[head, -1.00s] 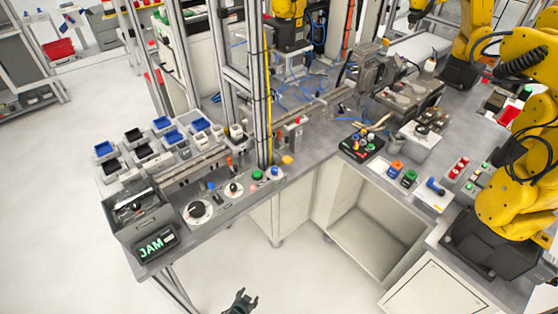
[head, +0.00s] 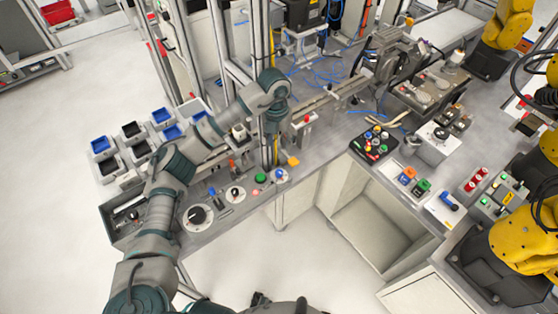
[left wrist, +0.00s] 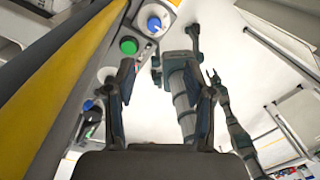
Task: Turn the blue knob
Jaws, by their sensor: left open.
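A blue knob (head: 281,175) on a round white dial stands at the right end of the grey control panel, beside a green button (head: 261,178). In the left wrist view the blue knob (left wrist: 154,24) shows at the top, beyond the fingertips, with the green button (left wrist: 128,46) nearer. My left gripper (head: 274,150) points down over the bench just behind the knob, apart from it. Its two fingers (left wrist: 166,82) are open with nothing between them. My right gripper (left wrist: 214,80) shows small in the left wrist view, away from the panel; its jaw state is unclear.
An orange block (head: 293,161) and a vertical frame post are close to my left gripper. Another blue handle (head: 448,203) lies on a white plate at right. Yellow robot arms (head: 510,235) stand at far right.

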